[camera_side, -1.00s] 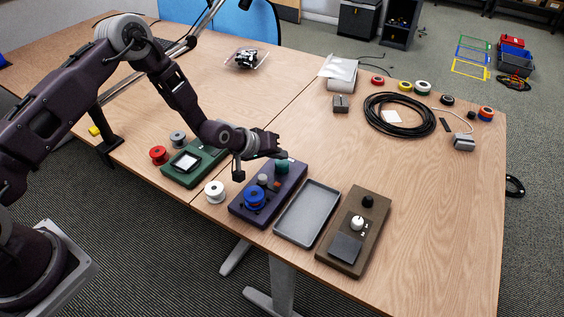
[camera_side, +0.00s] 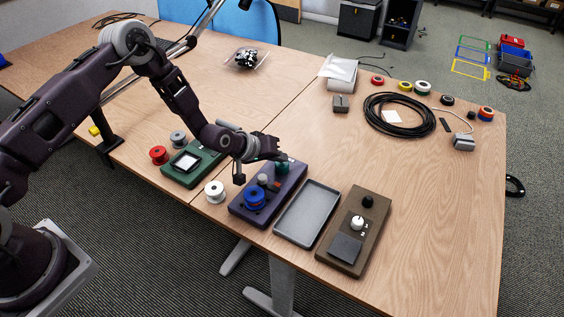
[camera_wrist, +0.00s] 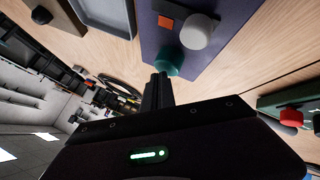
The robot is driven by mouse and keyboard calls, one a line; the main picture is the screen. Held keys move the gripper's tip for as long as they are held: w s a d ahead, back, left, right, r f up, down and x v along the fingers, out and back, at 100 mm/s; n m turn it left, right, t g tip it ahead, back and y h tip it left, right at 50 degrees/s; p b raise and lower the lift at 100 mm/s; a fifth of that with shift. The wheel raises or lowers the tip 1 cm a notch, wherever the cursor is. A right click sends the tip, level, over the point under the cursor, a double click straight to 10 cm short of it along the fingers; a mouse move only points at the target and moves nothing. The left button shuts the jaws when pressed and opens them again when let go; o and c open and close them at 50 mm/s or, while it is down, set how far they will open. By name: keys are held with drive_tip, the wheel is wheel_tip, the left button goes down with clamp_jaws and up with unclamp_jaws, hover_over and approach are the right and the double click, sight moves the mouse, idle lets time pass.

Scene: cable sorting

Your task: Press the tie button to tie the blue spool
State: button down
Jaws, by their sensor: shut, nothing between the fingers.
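The blue spool (camera_side: 254,197) sits on the front part of the purple station (camera_side: 240,210) in the side view. Behind it on the same station are a grey round part (camera_side: 262,180), a small orange square and a teal round button (camera_side: 282,168). The wrist view shows the teal button (camera_wrist: 169,64), the grey part (camera_wrist: 197,31) and the orange square (camera_wrist: 165,22); the blue spool is not seen there. My gripper (camera_side: 284,157) is shut and empty, at the teal button's end of the station. In the wrist view its fingers (camera_wrist: 158,82) overlap the button's edge; I cannot tell whether they touch.
A grey tray (camera_side: 307,212) and a brown station (camera_side: 350,235) stand to the right. A white spool (camera_side: 214,191) and a green station (camera_side: 195,162) are to the left, with red (camera_side: 158,155) and grey (camera_side: 178,138) spools near it. Behind is a black cable coil (camera_side: 400,114).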

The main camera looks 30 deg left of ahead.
sight(279, 165)
drive_tip(key=shift+f, duration=0.45)
idle(0.3)
idle(0.3)
drive_tip(key=shift+r, duration=1.2)
drive_tip(key=shift+r, duration=2.5)
